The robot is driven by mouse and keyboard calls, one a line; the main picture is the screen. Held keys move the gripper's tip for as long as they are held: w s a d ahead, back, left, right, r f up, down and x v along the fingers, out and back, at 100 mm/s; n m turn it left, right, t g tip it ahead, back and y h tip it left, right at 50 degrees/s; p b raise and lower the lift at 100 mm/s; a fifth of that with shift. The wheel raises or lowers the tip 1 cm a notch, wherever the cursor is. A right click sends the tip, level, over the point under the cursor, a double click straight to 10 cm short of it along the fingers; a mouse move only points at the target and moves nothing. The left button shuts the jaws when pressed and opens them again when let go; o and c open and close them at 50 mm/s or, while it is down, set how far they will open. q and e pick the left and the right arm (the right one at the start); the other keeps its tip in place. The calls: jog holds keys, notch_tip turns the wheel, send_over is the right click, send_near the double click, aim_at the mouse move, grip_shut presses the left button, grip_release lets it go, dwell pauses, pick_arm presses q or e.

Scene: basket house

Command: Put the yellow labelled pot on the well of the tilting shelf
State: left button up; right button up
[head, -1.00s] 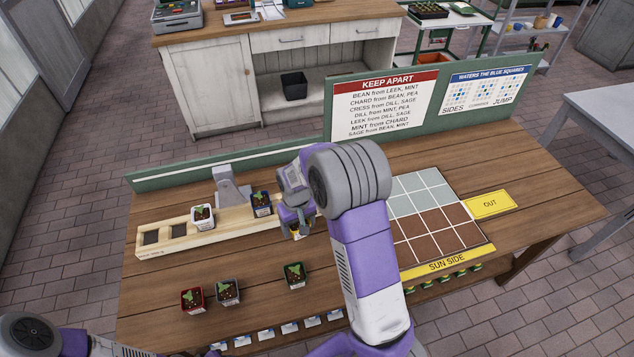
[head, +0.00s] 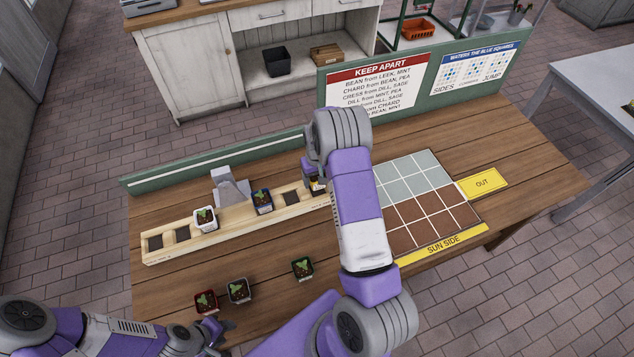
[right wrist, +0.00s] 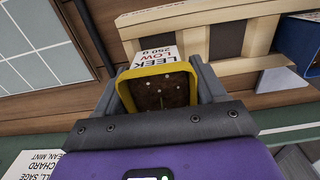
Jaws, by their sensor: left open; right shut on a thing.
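The yellow pot (right wrist: 160,71) is between the fingers of my right gripper (head: 316,180), with dark soil and a white label reading LEEK LOW. In the head view my right gripper is at the right end of the tilting shelf (head: 222,222), and my wrist largely hides the pot. I cannot tell whether the pot touches the shelf. The shelf is a pale wooden plank on a grey bracket (head: 229,187). Empty dark wells show at its left end (head: 155,242) and right of the blue pot (head: 292,198). My left gripper (head: 217,334) is open and empty at the front left.
A white pot (head: 205,218) and a blue pot (head: 263,200) stand on the shelf. Red (head: 206,302), grey (head: 238,290) and green (head: 302,268) pots stand in front. A grid board (head: 425,205) lies right. A green back panel (head: 220,160) runs behind.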

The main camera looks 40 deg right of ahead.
jog(key=shift+f, duration=1.5)
jog(key=o, duration=1.2)
jog(key=shift+o, duration=0.2)
notch_tip(320, 180, up, 12)
jog(key=shift+r, duration=0.15)
jog(key=shift+s, duration=0.1)
